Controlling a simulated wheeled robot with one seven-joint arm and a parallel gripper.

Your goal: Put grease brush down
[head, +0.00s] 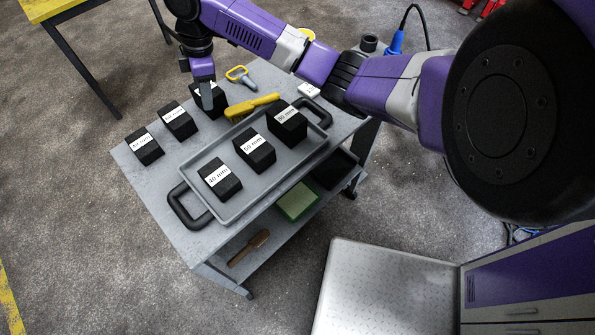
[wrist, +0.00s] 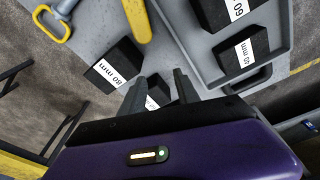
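A yellow long-handled tool that looks like the grease brush (head: 252,107) lies on the grey trolley top (head: 160,178), close along the tray's far edge. It also shows at the top of the wrist view (wrist: 138,20). My gripper (head: 207,97) is above the trolley, left of the yellow tool. In the wrist view its two fingers (wrist: 160,90) stand apart with nothing held. A black labelled block (wrist: 158,91) shows beyond and between them, and an 80 mm block (wrist: 114,68) is beside them. The yellow tool is apart from the fingers.
A grey tray (head: 243,191) with black handles carries three labelled blocks. More blocks, like one at the left (head: 144,147), stand in a row. A yellow-handled tool (head: 240,76) lies behind. A brown brush (head: 249,247) and green box (head: 297,200) are on the lower shelf.

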